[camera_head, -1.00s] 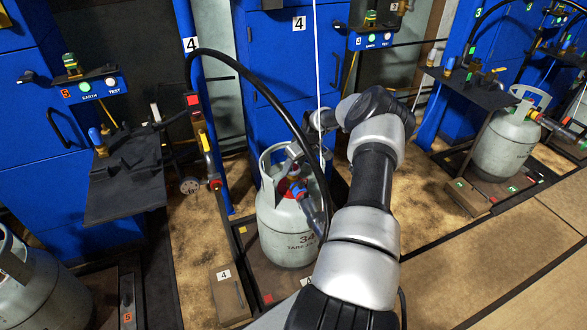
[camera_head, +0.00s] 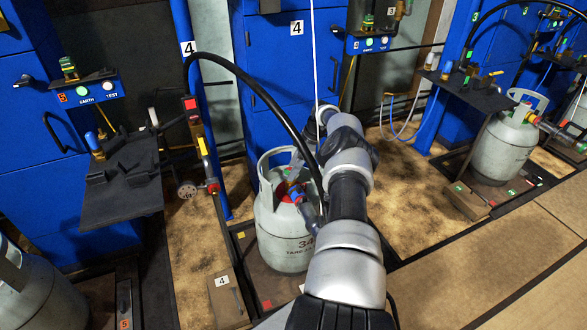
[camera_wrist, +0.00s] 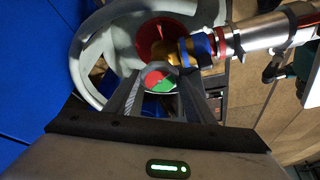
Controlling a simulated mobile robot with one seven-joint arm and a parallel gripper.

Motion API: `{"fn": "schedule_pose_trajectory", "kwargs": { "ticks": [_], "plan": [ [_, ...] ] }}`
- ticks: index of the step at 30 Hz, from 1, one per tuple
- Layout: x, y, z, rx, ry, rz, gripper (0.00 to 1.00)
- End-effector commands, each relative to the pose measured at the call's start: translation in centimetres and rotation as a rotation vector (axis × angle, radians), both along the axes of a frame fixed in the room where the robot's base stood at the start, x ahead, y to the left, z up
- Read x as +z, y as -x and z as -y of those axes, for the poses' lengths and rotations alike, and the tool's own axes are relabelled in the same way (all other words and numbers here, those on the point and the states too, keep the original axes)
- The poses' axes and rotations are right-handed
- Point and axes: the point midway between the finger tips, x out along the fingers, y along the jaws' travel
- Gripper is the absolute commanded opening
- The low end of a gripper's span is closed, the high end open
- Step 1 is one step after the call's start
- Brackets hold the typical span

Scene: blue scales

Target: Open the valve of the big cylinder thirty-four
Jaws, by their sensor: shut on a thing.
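The big grey cylinder marked 34 (camera_head: 284,240) stands upright on a low platform, with a pale collar around its top. In the wrist view its collar (camera_wrist: 90,60) curves around the valve. A round valve knob with a red and green face (camera_wrist: 159,80) sits there, beside a brass, blue and red hose fitting (camera_wrist: 200,47). My gripper (camera_wrist: 158,88) reaches in at the collar, with its two fingers on either side of the knob, shut on it. In the head view the hose and my arm partly hide the gripper and valve.
A black hose (camera_head: 248,78) arches over the cylinder from a blue post. A dark shelf (camera_head: 122,180) stands at left. Another grey cylinder (camera_head: 503,145) stands at right, and one is at lower left (camera_head: 38,290).

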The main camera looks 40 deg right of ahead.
Motion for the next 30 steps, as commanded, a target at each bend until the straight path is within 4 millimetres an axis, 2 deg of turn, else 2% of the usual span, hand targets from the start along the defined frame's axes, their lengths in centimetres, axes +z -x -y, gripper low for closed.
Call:
{"fn": "schedule_pose_trajectory", "kwargs": {
  "ticks": [12, 28, 29, 30],
  "plan": [
    [-0.14, 0.0, 0.13, 0.072, 0.003, -0.001, 0.27],
    [-0.08, 0.01, 0.13, 0.081, 0.002, -0.002, 0.27],
    [-0.08, 0.01, 0.13, 0.081, 0.003, -0.003, 0.52],
    [-0.09, 0.01, 0.13, 0.081, 0.002, -0.002, 0.59]
  ]
}}
